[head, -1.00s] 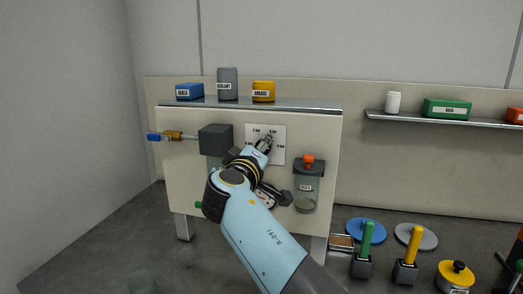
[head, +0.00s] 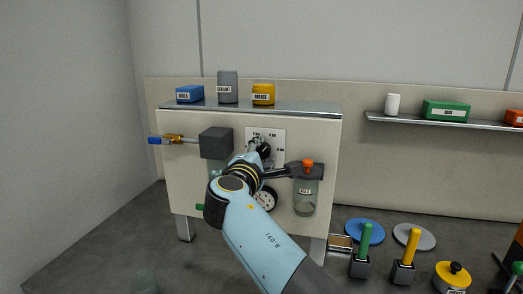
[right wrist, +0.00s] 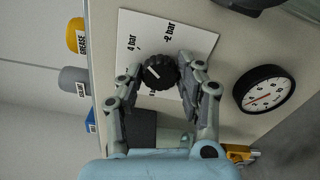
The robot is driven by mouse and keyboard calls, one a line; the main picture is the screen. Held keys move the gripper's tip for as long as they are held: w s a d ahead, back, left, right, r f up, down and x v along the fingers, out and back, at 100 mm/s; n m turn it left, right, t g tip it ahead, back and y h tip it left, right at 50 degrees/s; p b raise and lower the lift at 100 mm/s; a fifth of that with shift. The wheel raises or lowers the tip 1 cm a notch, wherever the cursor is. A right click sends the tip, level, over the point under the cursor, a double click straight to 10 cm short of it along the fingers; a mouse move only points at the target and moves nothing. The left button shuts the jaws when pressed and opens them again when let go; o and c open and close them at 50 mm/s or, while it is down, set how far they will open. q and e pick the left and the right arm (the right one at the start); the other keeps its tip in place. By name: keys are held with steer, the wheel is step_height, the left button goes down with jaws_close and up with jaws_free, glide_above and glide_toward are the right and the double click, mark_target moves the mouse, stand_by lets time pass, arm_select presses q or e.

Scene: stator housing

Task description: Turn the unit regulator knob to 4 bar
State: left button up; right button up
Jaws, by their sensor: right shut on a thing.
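The regulator knob (right wrist: 159,72) is black and ridged, with a short white mark on its left part in the right wrist view. It sits on a white scale plate (right wrist: 200,40) fixed to the panel. A "4 bar" label is up and left of the knob and a "2 bar" label is above it. In the head view the knob (head: 264,149) is partly hidden by my right gripper (head: 260,152). My right gripper is shut on the knob, one finger on each side. My left gripper is not in view.
A round gauge (right wrist: 265,90) is close to the right finger in the wrist view. A clear filter bowl (head: 305,195) with an orange top hangs to the right, and a dark grey block (head: 215,142) to the left. Bottles and boxes stand on the panel's top ledge (head: 300,107).

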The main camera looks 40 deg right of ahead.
steer(key=shift+n, duration=0.7)
steer(key=shift+f, duration=0.15)
steer(key=o, duration=1.2)
steer(key=shift+a, duration=0.1)
steer(key=shift+c, duration=0.2)
